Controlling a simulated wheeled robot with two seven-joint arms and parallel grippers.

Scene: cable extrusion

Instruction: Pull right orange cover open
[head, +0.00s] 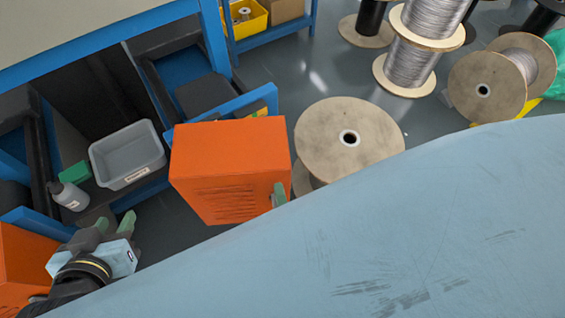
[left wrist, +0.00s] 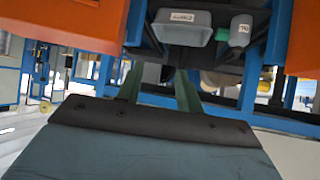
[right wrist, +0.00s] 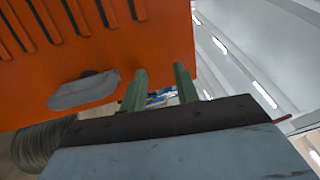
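The right orange cover (head: 230,170) is a box-like panel with slots on its front, in the middle of the head view. In the head view only a fingertip of my right gripper (head: 279,194) shows at the cover's right side. My left gripper (head: 114,223) is open and empty, beside the left orange cover (head: 25,262).
A grey bin (head: 128,156) and a bottle (head: 69,195) sit in the blue frame (head: 60,65) left of the cover. A wooden cable spool (head: 350,138) stands close to the cover's right. More spools (head: 487,88) stand behind on the grey floor.

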